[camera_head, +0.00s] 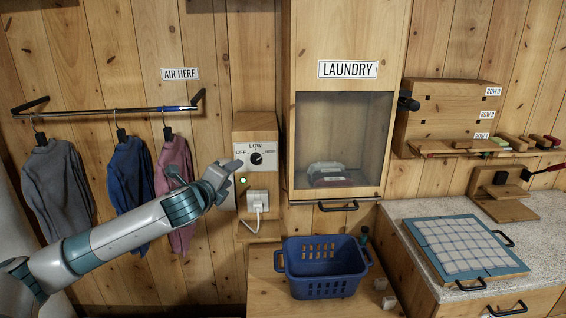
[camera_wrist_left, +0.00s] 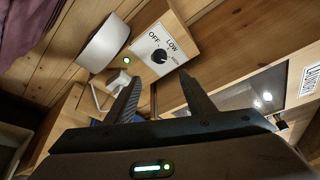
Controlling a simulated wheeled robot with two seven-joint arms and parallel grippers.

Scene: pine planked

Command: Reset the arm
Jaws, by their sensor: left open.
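My left arm reaches in from the left in the head view. Its gripper (camera_head: 232,169) is in front of the wooden control box (camera_head: 255,128), just left of the dial (camera_head: 256,158). In the left wrist view the two fingers of my left gripper (camera_wrist_left: 162,95) are apart with nothing between them. The dial also shows beyond them in the left wrist view (camera_wrist_left: 159,56), with OFF and LOW marked around it. A green light (camera_head: 243,181) is lit below the dial. My right gripper is not in view.
A blue basket (camera_head: 322,289) stands below the laundry cabinet (camera_head: 347,25). Garments (camera_head: 57,190) hang from a rail (camera_head: 95,112) at left. A checked cloth (camera_head: 464,244) lies on the right counter. A white plug (camera_head: 258,198) sits under the dial, its cord hanging.

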